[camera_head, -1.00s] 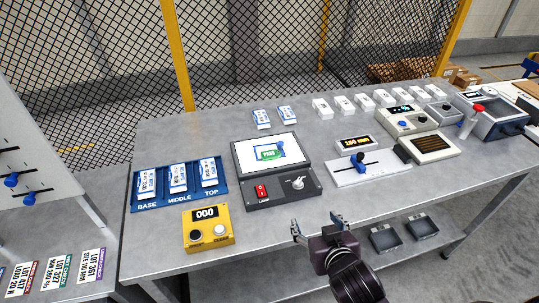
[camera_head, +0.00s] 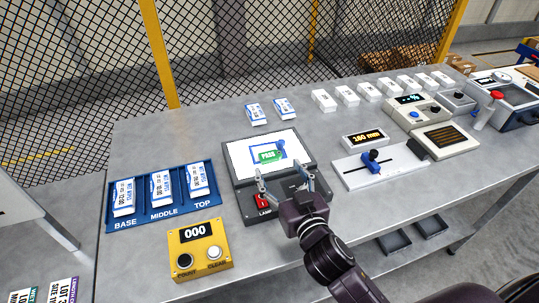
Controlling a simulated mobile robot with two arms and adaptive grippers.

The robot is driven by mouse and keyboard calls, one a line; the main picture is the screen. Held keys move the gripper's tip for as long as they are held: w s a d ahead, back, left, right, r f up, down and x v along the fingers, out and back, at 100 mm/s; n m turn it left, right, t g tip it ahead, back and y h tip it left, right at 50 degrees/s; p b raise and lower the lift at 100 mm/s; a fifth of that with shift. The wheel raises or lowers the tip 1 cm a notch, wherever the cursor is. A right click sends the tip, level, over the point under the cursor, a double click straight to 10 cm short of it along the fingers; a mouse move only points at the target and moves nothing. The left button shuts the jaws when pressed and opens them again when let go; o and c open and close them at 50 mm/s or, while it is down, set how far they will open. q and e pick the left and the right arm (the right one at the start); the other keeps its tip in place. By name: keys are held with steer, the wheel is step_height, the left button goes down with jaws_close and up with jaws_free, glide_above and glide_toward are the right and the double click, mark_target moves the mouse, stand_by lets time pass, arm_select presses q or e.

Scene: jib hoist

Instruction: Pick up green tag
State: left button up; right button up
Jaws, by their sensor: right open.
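The green tag (camera_head: 270,155) reads PASS and lies on the lit white panel (camera_head: 290,142) of the dark box in the middle of the table. A blue-edged shape lies on the panel around and behind it. My right gripper (camera_head: 285,180) is open and empty. Its fingers point away from me over the box's front part, just short of the tag in the picture, with one finger near the red switch (camera_head: 262,201). The gripper hides part of the box's controls. My left gripper is not in view.
A blue tray (camera_head: 148,215) with white labelled packs is at left. A yellow counter (camera_head: 200,249) stands before it. A slide gauge (camera_head: 380,169) and display are at right, with a row of white boxes (camera_head: 370,91) behind. Mesh fencing backs the table.

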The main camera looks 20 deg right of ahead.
mark_target(273, 159)
steer(key=shift+w+f+p, duration=0.15)
steer(key=shift+w+p, duration=0.15)
steer(key=shift+w, duration=0.55)
steer(key=w, duration=0.1)
steer(key=w+f+p, duration=0.1)
steer(key=w, duration=0.1)
steer(key=shift+w+d, duration=0.15)
steer(key=shift+w+f, duration=0.1)
steer(key=shift+w, duration=0.3)
steer(key=c, duration=1.1)
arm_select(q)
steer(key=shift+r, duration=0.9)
